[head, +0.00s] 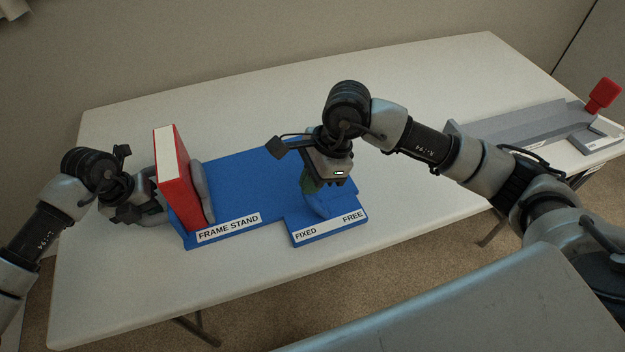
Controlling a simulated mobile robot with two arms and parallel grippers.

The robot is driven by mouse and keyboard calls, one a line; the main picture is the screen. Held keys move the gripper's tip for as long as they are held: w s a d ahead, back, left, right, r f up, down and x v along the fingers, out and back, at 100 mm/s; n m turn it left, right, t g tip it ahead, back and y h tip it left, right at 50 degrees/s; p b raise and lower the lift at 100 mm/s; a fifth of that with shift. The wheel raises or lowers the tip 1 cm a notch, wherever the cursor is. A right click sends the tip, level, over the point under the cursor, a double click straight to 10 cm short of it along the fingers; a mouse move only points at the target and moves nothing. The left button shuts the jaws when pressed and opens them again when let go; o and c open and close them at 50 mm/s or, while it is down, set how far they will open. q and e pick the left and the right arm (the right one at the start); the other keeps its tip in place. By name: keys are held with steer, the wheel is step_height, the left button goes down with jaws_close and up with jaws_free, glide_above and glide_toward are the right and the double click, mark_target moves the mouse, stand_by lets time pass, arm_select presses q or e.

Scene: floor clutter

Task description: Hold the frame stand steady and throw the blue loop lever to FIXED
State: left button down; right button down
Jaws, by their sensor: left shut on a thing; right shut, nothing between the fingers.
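The blue frame stand (240,178) lies on the table, with a FRAME STAND label on its front edge. A thick red block with a cream edge (175,180) stands upright on its left part, against a grey piece. My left gripper (153,208) is shut on the stand at its left end; the red block hides the exact grip. The blue loop lever (322,206) rises from a small block marked FIXED on the left and FREE on the right. My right gripper (314,183) is shut and points down at the lever, hiding much of it. Whether they touch is unclear.
A grey tray-like fixture (520,127) with a red-topped lever (603,95) stands at the table's far right. The white table (235,112) is clear behind the stand. A grey surface (480,310) fills the lower right.

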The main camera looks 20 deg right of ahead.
arm_select(q)
steer(key=shift+s+f, duration=0.2)
steer(key=shift+f, duration=0.15)
arm_select(e)
steer(key=shift+r, duration=0.55)
steer(key=d+v, duration=0.2)
steer(key=v, duration=1.1)
steer(key=shift+f, duration=0.35)
